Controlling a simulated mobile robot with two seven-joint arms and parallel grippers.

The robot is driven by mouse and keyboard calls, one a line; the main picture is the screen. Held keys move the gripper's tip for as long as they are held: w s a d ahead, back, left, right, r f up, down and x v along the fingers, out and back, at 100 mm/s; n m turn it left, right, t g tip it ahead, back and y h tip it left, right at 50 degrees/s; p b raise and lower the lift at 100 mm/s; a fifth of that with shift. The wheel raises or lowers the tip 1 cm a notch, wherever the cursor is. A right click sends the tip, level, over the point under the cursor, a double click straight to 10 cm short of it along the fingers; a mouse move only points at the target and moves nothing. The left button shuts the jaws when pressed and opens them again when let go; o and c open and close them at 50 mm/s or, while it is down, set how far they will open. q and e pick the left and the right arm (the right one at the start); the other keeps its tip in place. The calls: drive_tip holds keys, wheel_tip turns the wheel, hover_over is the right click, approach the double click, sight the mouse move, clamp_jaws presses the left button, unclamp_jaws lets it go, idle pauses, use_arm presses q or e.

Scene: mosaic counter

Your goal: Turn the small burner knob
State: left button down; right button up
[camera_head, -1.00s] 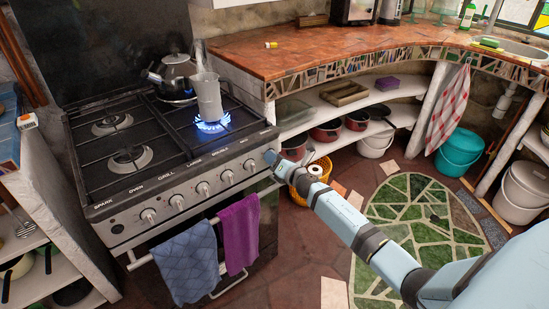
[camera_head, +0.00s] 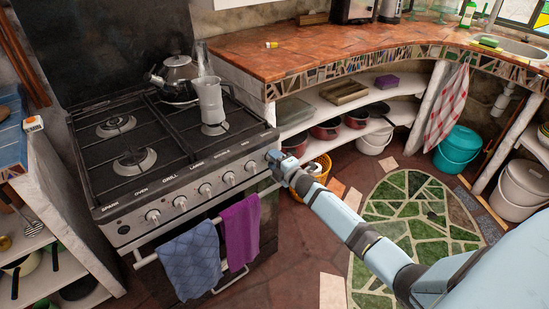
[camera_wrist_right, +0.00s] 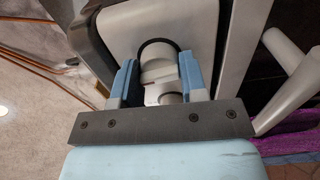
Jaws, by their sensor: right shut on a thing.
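The stove's front panel (camera_head: 185,192) carries a row of knobs under printed labels. My right gripper (camera_head: 272,160) is at the right end of this row, where it hides the last knob in the head view. In the right wrist view, the pale small burner knob (camera_wrist_right: 160,72) sits between the two blue fingers of my right gripper (camera_wrist_right: 158,82), which is shut on it. A grey pot (camera_head: 211,105) stands on the front right burner, with no flame visible under it. My left gripper is out of view.
A dark kettle (camera_head: 178,78) stands on the back right burner. A blue towel (camera_head: 188,262) and a purple towel (camera_head: 240,232) hang on the oven rail below the knobs. An orange basket (camera_head: 318,168) stands on the floor right of the stove.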

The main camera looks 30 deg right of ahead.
drive_tip(key=shift+m, duration=0.5)
use_arm(q)
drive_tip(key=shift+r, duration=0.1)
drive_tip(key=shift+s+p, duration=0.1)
drive_tip(key=shift+p, duration=0.2)
use_arm(e)
drive_tip(key=shift+m, duration=0.4)
drive_tip(key=o, duration=0.9)
use_arm(q)
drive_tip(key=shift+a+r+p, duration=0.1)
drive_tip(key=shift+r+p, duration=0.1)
drive_tip(key=shift+p, duration=0.55)
use_arm(e)
drive_tip(key=s+d, duration=0.1)
drive_tip(key=s, duration=1.2)
drive_tip(key=shift+s, duration=0.4)
